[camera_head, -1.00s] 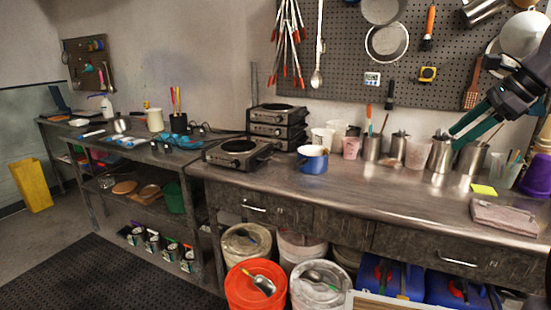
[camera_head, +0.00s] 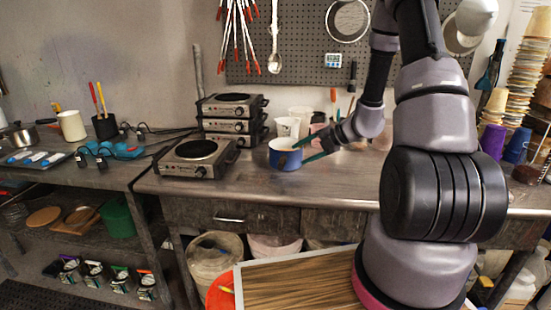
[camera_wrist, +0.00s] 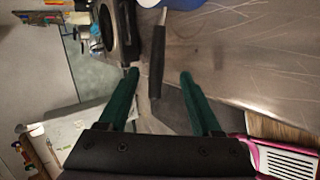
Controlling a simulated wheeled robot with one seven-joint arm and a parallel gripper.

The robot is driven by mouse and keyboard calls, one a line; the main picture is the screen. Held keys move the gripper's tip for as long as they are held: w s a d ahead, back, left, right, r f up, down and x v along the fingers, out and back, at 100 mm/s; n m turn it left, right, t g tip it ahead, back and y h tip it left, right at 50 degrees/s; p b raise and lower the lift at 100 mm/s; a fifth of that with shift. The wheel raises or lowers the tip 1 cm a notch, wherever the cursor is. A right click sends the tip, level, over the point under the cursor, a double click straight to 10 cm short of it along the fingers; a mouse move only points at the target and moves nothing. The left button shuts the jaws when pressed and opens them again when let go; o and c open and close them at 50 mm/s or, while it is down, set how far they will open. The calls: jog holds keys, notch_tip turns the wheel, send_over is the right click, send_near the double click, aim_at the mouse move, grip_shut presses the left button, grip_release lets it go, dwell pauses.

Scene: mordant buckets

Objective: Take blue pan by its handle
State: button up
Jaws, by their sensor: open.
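The blue pan (camera_head: 285,155) stands upright on the metal counter, right of the single hotplate, in the head view. In the wrist view only a bit of its blue side (camera_wrist: 182,3) shows at the top edge. Its dark handle (camera_wrist: 157,60) points from the pan down between the two green fingers. My gripper (camera_wrist: 159,76) is open, with one finger on each side of the handle and gaps visible on both sides. In the head view my gripper (camera_head: 301,152) is at the pan's right side, and the handle cannot be made out there.
A single hotplate (camera_head: 197,158) stands left of the pan, with stacked hotplates (camera_head: 232,118) behind it. White cups (camera_head: 288,127) stand close behind the pan. My arm hides much of the counter's right part. The counter's front strip (camera_head: 260,187) is clear.

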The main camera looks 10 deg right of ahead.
aim_at(285, 159)
jog(key=x, duration=0.9)
jog(key=shift+s+a+r, duration=0.1)
jog(key=shift+a+r, duration=0.1)
jog(key=shift+r, duration=0.1)
grip_shut()
